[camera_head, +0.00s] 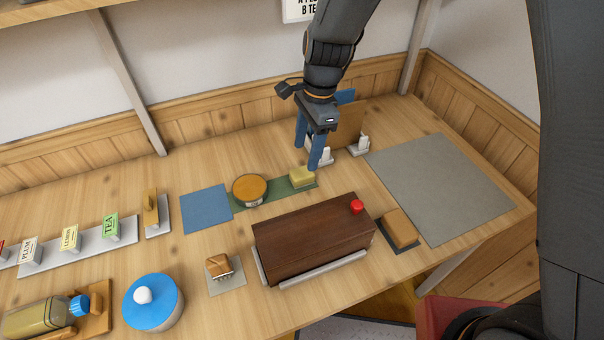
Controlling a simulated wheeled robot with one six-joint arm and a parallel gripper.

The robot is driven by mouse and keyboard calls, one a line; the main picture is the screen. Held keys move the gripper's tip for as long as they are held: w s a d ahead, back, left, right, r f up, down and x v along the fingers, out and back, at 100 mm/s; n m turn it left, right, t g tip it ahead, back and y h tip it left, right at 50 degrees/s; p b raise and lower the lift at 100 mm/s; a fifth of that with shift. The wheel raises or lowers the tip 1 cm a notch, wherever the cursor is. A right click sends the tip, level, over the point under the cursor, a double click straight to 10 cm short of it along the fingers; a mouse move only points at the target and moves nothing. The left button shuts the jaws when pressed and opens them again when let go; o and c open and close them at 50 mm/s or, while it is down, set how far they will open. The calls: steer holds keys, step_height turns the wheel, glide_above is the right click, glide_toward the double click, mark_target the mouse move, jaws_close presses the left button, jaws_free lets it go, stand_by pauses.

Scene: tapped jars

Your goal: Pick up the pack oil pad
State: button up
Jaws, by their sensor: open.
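My gripper (308,158) has two blue fingers, open and pointing down, with nothing seen between them. Its fingertips are over the back of the table, just above and behind a pale yellow block (302,177) in this view. That block lies at the right end of a green mat (275,193). A tan block (400,226) lies on a dark pad right of a brown wooden box (313,238). Neither block carries a readable label, so I cannot tell which is the pack oil pad.
A round orange-lidded tin (250,188) stands left of the yellow block. A small white bottle (363,144) and upright boards stand behind the gripper. The grey mat (440,185) is bare.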

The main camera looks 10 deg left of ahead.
mark_target(303, 172)
steer(key=shift+s+a+f+p, duration=0.15)
steer(key=shift+f+p, duration=0.2)
steer(key=shift+f, duration=0.85)
steer(key=shift+s+a+f+p, duration=0.15)
steer(key=shift+f+p, duration=0.25)
steer(key=shift+f, duration=0.85)
steer(key=shift+s+a+f+p, duration=0.1)
steer(key=shift+s+f+p, duration=0.2)
steer(key=shift+f, duration=0.9)
steer(key=shift+w, duration=0.1)
steer(key=shift+c, duration=0.4)
steer(key=c, duration=1.1)
